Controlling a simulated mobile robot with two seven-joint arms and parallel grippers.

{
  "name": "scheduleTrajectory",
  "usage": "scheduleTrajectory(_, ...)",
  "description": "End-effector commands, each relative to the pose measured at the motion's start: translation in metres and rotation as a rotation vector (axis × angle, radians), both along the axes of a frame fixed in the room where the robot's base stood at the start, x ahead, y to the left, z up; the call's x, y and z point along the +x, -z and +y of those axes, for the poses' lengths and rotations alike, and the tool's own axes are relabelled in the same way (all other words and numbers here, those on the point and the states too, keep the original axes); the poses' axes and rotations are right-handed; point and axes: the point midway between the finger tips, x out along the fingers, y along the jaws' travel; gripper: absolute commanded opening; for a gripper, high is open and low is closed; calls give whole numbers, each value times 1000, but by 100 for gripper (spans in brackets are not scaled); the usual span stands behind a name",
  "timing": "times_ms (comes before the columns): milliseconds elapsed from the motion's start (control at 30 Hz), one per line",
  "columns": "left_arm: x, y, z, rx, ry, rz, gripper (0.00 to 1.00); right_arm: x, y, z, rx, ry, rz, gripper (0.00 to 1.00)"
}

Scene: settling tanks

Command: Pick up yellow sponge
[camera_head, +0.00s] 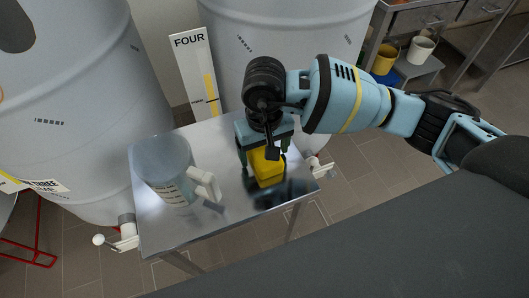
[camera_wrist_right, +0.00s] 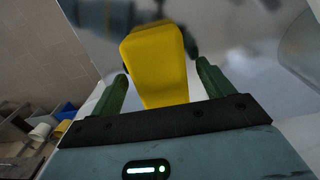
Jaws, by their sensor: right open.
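The yellow sponge (camera_head: 268,168) is a block on the small metal table (camera_head: 225,222), near its right side. My right gripper (camera_head: 263,160) is right above it, pointing down, with its fingers to either side of the sponge. In the right wrist view the sponge (camera_wrist_right: 155,62) stands between the two green fingers (camera_wrist_right: 160,85), which are open with a gap visible on each side. The gripper hides part of the sponge's top in the head view. My left gripper is not in view.
A clear measuring jug (camera_head: 168,168) with a white handle stands on the table's left part, left of my gripper. Large pale tanks (camera_head: 65,110) rise behind the table. A FOUR gauge board (camera_head: 196,72) stands between them. Buckets (camera_head: 420,50) sit at the upper right.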

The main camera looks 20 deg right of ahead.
Motion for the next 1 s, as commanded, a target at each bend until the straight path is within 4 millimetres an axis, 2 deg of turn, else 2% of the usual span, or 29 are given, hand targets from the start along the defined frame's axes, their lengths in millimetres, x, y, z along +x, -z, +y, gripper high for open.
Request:
scheduleTrajectory(233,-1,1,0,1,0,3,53,0,2,0,0,-1,-1,80)
scheduleTrajectory(267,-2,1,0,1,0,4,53,0,2,0,0,-1,-1,77)
scheduleTrajectory(600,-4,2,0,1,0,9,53,0,2,0,0,0,-1,33)
scheduleTrajectory(867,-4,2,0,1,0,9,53,0,0,0,1,0,-2,32)
scheduleTrajectory(1000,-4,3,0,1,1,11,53,1,-14,0,1,-1,-5,32)
